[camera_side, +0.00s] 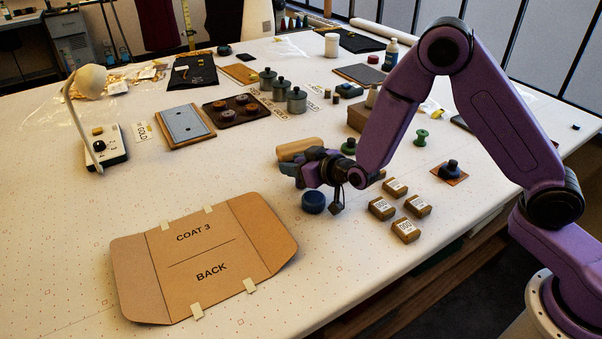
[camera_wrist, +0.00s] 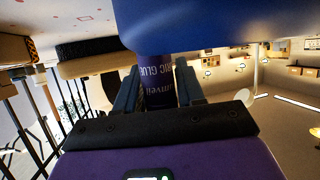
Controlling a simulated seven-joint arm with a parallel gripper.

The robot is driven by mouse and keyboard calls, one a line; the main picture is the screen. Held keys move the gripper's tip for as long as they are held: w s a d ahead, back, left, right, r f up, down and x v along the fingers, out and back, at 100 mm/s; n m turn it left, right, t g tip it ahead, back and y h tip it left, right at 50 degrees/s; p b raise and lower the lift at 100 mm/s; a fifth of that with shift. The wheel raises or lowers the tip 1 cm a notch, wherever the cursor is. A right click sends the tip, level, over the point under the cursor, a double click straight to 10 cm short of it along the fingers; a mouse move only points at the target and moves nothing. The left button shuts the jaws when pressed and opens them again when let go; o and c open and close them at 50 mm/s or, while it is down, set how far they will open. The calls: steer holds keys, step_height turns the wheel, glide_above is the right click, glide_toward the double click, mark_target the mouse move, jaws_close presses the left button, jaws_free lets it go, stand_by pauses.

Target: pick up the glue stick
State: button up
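My gripper (camera_side: 300,168) is low over the table in the side view, pointing left beside a tan block. In the wrist view its two fingers (camera_wrist: 158,92) stand on either side of a dark purple glue stick (camera_wrist: 158,75) with pale lettering and appear closed on it. A large blue rounded thing (camera_wrist: 210,25) covers one end of the stick in that view; I cannot tell how they meet. In the side view the stick is hidden by my gripper.
The tan block (camera_side: 300,148) lies just behind my gripper. Small labelled brown blocks (camera_side: 405,229) sit to the right, with a green spool (camera_side: 420,138) beyond. The cardboard folder (camera_side: 205,258) lies in front left. Bare tabletop is free left of my gripper.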

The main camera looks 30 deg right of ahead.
steer(key=c, duration=0.5)
steer(key=shift+r, duration=0.2)
